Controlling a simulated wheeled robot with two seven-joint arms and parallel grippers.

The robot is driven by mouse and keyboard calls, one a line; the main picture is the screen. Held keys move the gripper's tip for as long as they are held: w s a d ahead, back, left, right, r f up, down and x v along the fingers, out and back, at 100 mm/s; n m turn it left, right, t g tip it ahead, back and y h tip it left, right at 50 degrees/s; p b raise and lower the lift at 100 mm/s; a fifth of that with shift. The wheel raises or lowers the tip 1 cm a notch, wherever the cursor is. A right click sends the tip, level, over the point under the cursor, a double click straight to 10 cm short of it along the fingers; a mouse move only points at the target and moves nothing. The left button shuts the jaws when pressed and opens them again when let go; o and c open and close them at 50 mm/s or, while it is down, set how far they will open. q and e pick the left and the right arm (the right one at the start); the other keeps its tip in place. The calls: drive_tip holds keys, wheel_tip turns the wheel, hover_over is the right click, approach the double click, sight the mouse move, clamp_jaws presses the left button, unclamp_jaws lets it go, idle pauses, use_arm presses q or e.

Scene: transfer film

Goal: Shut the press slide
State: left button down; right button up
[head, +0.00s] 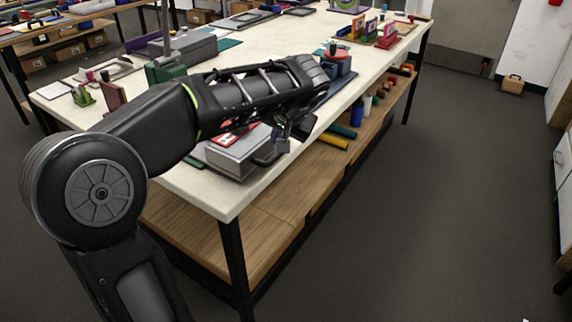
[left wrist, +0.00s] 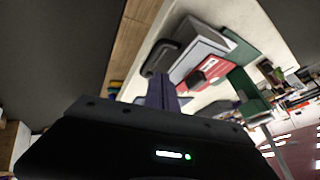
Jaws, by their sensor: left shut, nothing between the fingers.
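The press is a grey metal block (head: 235,155) with a red part (head: 228,134) on top, near the table's front corner. It also shows in the left wrist view as a grey body (left wrist: 207,33) beside a red panel (left wrist: 200,70). A black loop handle (head: 266,157) sticks out at its front right, seen also in the left wrist view (left wrist: 160,57). My left gripper (head: 284,138) is shut and empty, close to the handle; I cannot tell if they touch. Its dark fingers (left wrist: 161,92) point toward the handle. My forearm hides part of the press. My right gripper is not in view.
The pale worktable (head: 230,199) carries a blue-and-red fixture (head: 337,62), a grey machine (head: 185,45) and several small coloured stands. A wooden lower shelf (head: 225,235) holds coloured rolls (head: 335,140).

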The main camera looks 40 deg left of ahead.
use_arm(q)
drive_tip(key=m+p, duration=0.1)
approach(269, 152)
drive_tip(key=shift+x, duration=2.35)
drive_tip(key=a+p, duration=0.1)
drive_tip(key=a, duration=0.6)
drive_tip(key=a+p, duration=0.2)
drive_tip(key=a, duration=0.5)
drive_tip(key=shift+s+a, duration=0.25)
drive_tip(key=shift+a, duration=0.05)
drive_tip(key=shift+r, duration=0.1)
drive_tip(key=shift+a, duration=0.1)
